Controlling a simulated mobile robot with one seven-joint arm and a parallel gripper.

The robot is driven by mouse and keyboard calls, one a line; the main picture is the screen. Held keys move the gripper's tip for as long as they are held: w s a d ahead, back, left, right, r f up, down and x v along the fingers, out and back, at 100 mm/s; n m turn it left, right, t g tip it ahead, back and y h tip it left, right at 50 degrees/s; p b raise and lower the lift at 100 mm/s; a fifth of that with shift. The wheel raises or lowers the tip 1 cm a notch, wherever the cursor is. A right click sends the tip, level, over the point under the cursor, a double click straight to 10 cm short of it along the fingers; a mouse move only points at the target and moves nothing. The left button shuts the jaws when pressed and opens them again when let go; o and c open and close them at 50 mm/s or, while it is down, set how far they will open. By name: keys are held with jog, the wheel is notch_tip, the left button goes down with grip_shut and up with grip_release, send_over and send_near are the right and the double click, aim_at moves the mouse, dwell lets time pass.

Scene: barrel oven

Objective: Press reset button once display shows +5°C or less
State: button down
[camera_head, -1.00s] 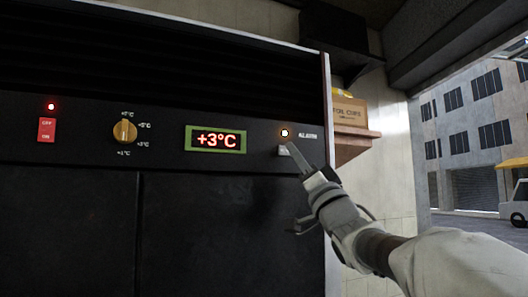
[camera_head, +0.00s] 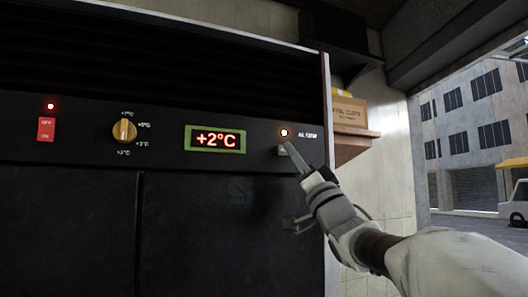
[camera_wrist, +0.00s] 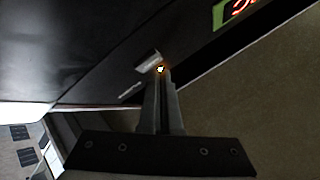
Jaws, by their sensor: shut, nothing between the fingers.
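The display (camera_head: 215,139) on the dark front panel reads +2°C in glowing red digits inside a green frame. A lit alarm lamp (camera_head: 284,132) sits right of it, beside the word ALARM. A small grey button (camera_head: 283,150) lies just below the lamp, partly covered by my fingertips. My gripper (camera_head: 291,147) is shut and empty, its fingertips at the button; I cannot tell whether they touch it. In the wrist view the fingers (camera_wrist: 163,75) reach up to the lit lamp and the pale button (camera_wrist: 148,61). Part of the display (camera_wrist: 237,10) shows at the top.
A yellow knob (camera_head: 124,131) with temperature marks and a red switch (camera_head: 46,129) under a red light are on the panel's left. A cardboard box (camera_head: 349,111) stands on a shelf (camera_head: 356,145) to the right. An open doorway shows a street beyond.

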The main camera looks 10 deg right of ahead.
jog(key=shift+w+a, duration=0.15)
jog(key=shift+w, duration=0.35)
dwell(0.7)
jog(key=shift+s, duration=0.15)
jog(key=shift+s+d+b, duration=0.2)
jog(key=shift+s+b, duration=0.3)
jog(key=shift+s, duration=0.15)
jog(key=s, duration=0.1)
jog(key=s+d+b, duration=0.1)
jog(key=s, duration=0.1)
jog(key=s+b, duration=0.1)
jog(key=shift+s+d, duration=0.3)
jog(key=shift+s, duration=0.05)
jog(key=shift+f, duration=0.1)
dwell(0.7)
